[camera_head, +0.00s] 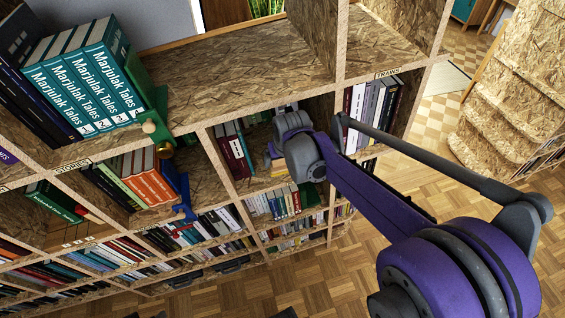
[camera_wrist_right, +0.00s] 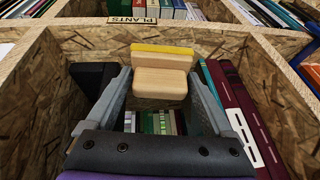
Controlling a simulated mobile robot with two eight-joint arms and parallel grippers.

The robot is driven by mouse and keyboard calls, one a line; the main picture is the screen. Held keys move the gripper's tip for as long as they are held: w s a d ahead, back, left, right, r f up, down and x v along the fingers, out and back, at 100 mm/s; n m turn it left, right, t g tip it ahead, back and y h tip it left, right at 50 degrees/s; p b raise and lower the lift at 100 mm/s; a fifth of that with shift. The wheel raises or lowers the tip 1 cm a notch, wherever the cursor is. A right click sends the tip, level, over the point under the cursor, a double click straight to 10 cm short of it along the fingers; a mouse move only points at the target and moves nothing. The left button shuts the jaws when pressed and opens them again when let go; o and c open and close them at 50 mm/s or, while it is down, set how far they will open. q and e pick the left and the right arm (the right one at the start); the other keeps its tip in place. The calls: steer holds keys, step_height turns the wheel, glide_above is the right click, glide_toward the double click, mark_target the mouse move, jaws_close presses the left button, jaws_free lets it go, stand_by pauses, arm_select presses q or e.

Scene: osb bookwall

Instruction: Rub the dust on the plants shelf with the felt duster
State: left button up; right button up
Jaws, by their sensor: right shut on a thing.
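The felt duster (camera_wrist_right: 162,76) is a pale wooden block with a yellow felt face. In the right wrist view it sits between the fingers of my right gripper (camera_wrist_right: 160,90), which is shut on it. The plants shelf (camera_wrist_right: 62,45) is an OSB compartment with a PLANTS label (camera_wrist_right: 132,20) on its edge. My right gripper reaches into a compartment among books; in the head view my arm and wrist mostly hide it. I cannot make out any dust in either view. My left gripper is not in view.
Dark red books (camera_wrist_right: 240,112) stand close on the right of the gripper in the wrist view. A green bookend (camera_head: 158,108) holds the Marjulak Tales books (camera_head: 85,85) in the head view. The top shelf (camera_head: 235,75) beside it is bare. OSB steps (camera_head: 515,80) stand at the right.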

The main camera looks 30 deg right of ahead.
steer(key=shift+r+p, duration=1.05)
steer(key=shift+r, duration=0.55)
